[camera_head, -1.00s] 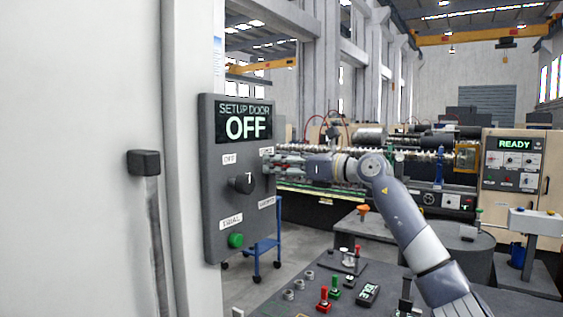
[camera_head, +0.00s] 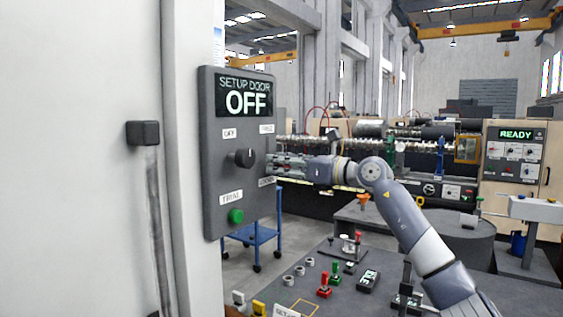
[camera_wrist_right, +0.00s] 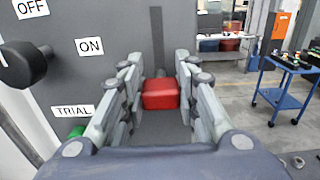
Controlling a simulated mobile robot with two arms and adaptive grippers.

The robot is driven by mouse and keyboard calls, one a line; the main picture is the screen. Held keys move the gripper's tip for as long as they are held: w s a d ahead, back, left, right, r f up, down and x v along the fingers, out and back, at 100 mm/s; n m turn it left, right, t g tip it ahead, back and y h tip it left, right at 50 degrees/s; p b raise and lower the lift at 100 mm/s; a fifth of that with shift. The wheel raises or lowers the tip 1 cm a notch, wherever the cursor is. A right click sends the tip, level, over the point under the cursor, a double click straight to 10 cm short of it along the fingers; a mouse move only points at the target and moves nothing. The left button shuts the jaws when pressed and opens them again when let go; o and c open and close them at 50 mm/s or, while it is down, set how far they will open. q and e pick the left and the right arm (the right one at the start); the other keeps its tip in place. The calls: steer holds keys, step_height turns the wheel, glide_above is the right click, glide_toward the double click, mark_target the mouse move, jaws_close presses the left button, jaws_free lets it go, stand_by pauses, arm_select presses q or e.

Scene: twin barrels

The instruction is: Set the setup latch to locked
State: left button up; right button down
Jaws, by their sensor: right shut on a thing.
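The dark setup door panel (camera_head: 212,190) stands upright at the left, and its screen (camera_head: 244,96) reads SETUP DOOR OFF. The setup latch appears as a red block (camera_wrist_right: 161,95) in the right wrist view, with a dark vertical slot (camera_wrist_right: 157,40) above it. My right gripper (camera_head: 270,166) is at the panel's right side, close to the lower right label (camera_head: 266,182). It is shut on the red latch, whose sides are between the fingers. The fingers hide the latch in the head view. My left gripper is not in view.
A black knob (camera_head: 244,158) and a green button (camera_head: 236,216) are on the panel left of my right gripper. A blue cart (camera_head: 252,235) stands behind the panel. A dark bench (camera_head: 345,300) with several small parts lies below my right arm.

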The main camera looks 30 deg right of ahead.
steer(key=shift+f, duration=0.25)
steer(key=c, duration=1.2)
jaws_free()
steer(key=v, duration=1.2)
